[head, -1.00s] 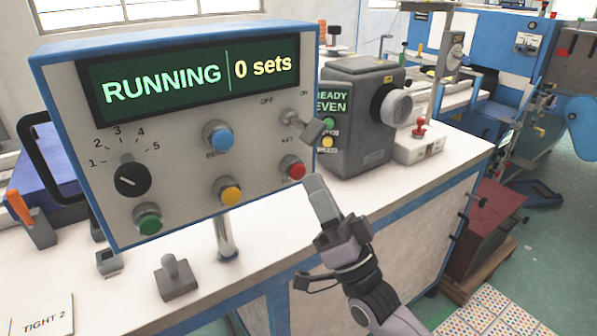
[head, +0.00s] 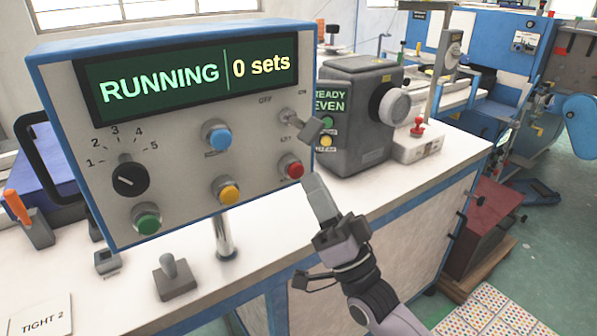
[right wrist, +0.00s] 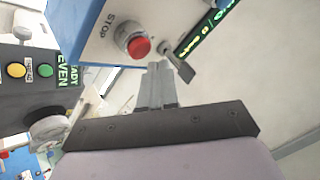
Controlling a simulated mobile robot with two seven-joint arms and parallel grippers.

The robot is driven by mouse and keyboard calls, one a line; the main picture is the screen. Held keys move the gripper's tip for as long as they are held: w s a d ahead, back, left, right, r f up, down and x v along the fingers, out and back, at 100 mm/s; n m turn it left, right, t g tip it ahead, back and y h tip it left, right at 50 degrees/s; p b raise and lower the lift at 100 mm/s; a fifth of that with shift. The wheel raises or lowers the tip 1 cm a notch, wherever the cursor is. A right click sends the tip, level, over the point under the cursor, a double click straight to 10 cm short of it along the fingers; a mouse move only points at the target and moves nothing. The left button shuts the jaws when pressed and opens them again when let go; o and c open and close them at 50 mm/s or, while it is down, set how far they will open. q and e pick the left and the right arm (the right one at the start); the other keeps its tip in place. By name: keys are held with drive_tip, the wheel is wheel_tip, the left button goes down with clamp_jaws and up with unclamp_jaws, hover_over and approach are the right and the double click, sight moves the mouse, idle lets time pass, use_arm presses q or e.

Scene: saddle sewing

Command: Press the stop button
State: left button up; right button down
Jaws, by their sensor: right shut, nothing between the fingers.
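The control box is a white panel (head: 180,180) with blue edges on a post. Its display (head: 190,78) reads "RUNNING" and "0 sets". The red stop button (head: 291,167) is at its lower right. In the right wrist view the red button (right wrist: 138,47) has "STOP" lettered beside it. My right gripper (head: 314,182) is shut and empty, just right of and below the red button in the head view. In the right wrist view its fingertips (right wrist: 160,66) are close to the button, with a small gap showing. My left gripper is not in view.
Near the red button are a toggle switch (head: 300,125), a yellow button (head: 226,190), a blue button (head: 217,135), a green button (head: 147,219) and a black dial (head: 130,180). A grey machine (head: 350,120) stands to the right.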

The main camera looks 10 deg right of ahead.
drive_tip(key=shift+w, duration=0.15)
idle(0.6)
drive_tip(key=shift+w+a, duration=0.15)
drive_tip(key=shift+w, duration=0.15)
drive_tip(key=shift+w+a+b, duration=0.2)
drive_tip(key=shift+w+b, duration=0.15)
drive_tip(key=shift+w, duration=0.1)
idle(0.7)
drive_tip(key=shift+s, duration=0.1)
drive_tip(key=shift+s+d+p, duration=0.3)
drive_tip(key=shift+s+p, duration=0.1)
drive_tip(key=shift+s, duration=0.4)
drive_tip(key=s, duration=0.1)
drive_tip(key=s+d+p, duration=0.1)
drive_tip(key=s, duration=0.2)
drive_tip(key=shift+s+d+p, duration=0.35)
drive_tip(key=shift+p, duration=0.05)
